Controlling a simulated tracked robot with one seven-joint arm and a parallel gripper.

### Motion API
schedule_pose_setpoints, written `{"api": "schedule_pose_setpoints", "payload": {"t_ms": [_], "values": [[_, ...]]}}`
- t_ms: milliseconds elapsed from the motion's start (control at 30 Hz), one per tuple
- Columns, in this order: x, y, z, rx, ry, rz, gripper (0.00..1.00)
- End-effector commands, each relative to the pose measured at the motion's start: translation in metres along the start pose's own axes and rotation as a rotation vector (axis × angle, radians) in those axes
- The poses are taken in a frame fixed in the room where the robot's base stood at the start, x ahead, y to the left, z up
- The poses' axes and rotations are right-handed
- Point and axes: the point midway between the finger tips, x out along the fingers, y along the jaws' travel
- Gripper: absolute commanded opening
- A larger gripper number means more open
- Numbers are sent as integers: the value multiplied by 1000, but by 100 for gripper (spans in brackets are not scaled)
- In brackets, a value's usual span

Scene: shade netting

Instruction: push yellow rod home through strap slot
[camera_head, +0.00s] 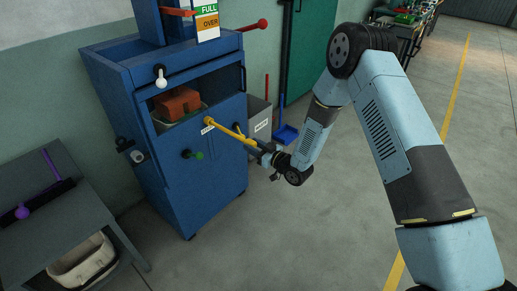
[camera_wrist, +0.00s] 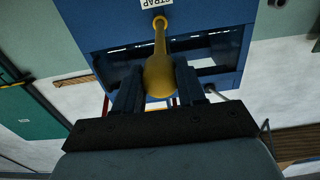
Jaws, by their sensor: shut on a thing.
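The yellow rod (camera_head: 226,131) runs from the front of the blue cabinet (camera_head: 214,172) out to my gripper (camera_head: 262,149). In the wrist view the rod's thick end (camera_wrist: 160,74) sits between my two dark fingers (camera_wrist: 160,92), and my gripper is shut on it. The rod's far end (camera_wrist: 160,22) meets the blue panel just by the white STRAP label (camera_wrist: 180,10). The slot itself is hidden behind the rod's end, so I cannot tell how deep the rod sits.
The cabinet has an open bay with a reddish-brown block (camera_head: 178,103), a green knob (camera_head: 193,154), a white-ended lever (camera_head: 160,80) and a red-ended lever (camera_head: 262,23). A grey bench (camera_head: 60,235) stands at left. A grey bin (camera_head: 259,118) stands behind my gripper. Floor at front is clear.

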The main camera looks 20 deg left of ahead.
Motion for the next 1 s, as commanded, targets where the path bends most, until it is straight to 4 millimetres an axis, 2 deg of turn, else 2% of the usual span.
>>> {"api": "schedule_pose_setpoints", "payload": {"t_ms": [1000], "values": [[20,-1,0,0,1,-1,0]]}}
